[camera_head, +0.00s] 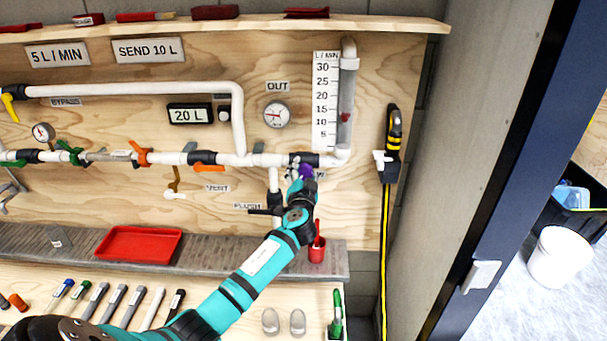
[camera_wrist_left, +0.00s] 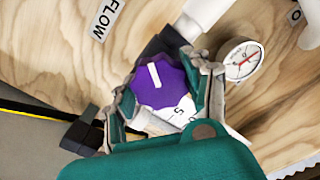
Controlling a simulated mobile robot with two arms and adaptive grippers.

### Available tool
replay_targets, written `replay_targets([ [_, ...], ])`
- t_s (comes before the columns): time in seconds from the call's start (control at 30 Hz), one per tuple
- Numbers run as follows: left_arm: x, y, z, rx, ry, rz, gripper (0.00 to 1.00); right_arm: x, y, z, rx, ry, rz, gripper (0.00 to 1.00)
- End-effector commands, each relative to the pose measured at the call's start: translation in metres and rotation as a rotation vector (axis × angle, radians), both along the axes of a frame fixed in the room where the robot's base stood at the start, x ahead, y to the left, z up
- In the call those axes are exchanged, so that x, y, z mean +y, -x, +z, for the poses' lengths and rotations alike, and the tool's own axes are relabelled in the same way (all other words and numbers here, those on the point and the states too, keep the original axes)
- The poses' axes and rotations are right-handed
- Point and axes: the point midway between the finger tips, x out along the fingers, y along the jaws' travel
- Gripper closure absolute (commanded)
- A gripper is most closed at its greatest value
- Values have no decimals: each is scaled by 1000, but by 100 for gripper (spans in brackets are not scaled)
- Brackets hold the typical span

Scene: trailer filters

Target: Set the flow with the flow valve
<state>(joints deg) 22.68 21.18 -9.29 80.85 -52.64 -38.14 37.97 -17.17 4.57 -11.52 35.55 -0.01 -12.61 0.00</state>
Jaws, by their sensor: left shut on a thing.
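The flow valve's purple knob (camera_wrist_left: 158,82) has a white pointer line and sits between the fingers of my left gripper (camera_wrist_left: 165,98) in the left wrist view. The gripper is shut on it. In the head view my left gripper (camera_head: 302,182) reaches the pipe under the flow tube, and a bit of the purple knob (camera_head: 305,170) shows, mostly hidden. The flow tube (camera_head: 347,90) has a scale (camera_head: 325,100); its red float (camera_head: 345,118) stands between the 10 and 15 marks. A sign (camera_head: 57,55) reads 5 L/MIN. My right gripper is not in view.
The OUT gauge (camera_head: 277,114) and a 20 L display (camera_head: 190,115) are left of the tube. A SEND 10 L sign (camera_head: 148,50) hangs above. A red cup (camera_head: 317,252) stands beside my forearm; a red tray (camera_head: 139,245) lies left on the ledge.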

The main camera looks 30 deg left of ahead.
Motion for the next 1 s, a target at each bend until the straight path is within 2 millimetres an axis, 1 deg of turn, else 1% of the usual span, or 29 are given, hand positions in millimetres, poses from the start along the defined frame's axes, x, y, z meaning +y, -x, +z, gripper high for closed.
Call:
replay_targets([
  [0.37,-1,0,-1,185,-301,-1,83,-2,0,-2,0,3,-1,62],
  [0.7,-1,0,-1,352,-571,-2,83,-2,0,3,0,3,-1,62],
  [1.0,-1,0,-1,466,-758,-2,83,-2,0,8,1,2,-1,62],
])
